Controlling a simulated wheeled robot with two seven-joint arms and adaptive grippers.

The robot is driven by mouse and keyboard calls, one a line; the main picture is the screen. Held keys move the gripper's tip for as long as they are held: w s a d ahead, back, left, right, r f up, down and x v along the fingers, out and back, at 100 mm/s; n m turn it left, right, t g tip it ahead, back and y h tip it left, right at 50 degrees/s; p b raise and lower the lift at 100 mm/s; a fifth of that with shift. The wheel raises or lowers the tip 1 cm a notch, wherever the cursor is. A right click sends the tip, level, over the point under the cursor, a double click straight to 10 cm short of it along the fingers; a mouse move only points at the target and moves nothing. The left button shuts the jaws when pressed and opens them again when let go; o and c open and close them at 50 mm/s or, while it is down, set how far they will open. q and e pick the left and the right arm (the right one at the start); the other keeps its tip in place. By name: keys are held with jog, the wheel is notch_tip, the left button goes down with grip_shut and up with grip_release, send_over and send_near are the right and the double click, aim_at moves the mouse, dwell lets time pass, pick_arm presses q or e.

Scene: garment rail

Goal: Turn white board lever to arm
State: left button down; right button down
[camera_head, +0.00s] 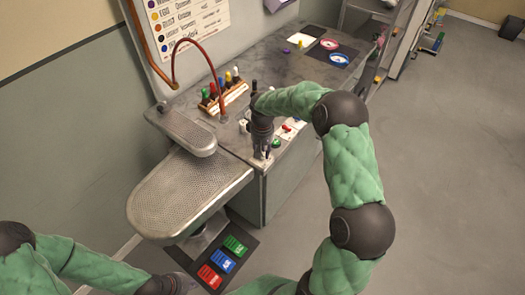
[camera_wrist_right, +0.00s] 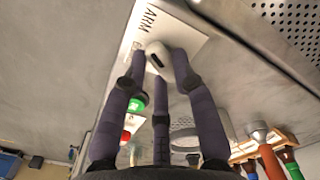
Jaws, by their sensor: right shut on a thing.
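My right gripper (camera_head: 262,156) reaches down to the front edge of the grey workbench (camera_head: 262,88). In the right wrist view the fingers (camera_wrist_right: 163,62) close around a white lever (camera_wrist_right: 155,50) with a dark slot. The lever sits on a white board (camera_wrist_right: 185,42) printed with "ARM"; more lettering beside it is partly hidden by a finger. In the head view my gripper mostly hides the lever, so its exact angle is unclear. My left gripper (camera_head: 168,286) is dark and low at the bottom edge, away from the bench; its fingers are not clear.
A green knob (camera_head: 276,143) and a red-knobbed lever (camera_head: 286,128) stand close beside my right gripper. A rack of coloured-handle tools (camera_head: 229,97) and a curved red hose (camera_head: 190,42) are behind. A perforated ironing board (camera_head: 180,197) juts out left, above coloured pedals (camera_head: 222,262).

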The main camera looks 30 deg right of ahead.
jog(key=c, duration=1)
grip_release()
jog(key=shift+r, duration=0.15)
notch_tip(320, 180, up, 12)
jog(key=shift+f, duration=0.15)
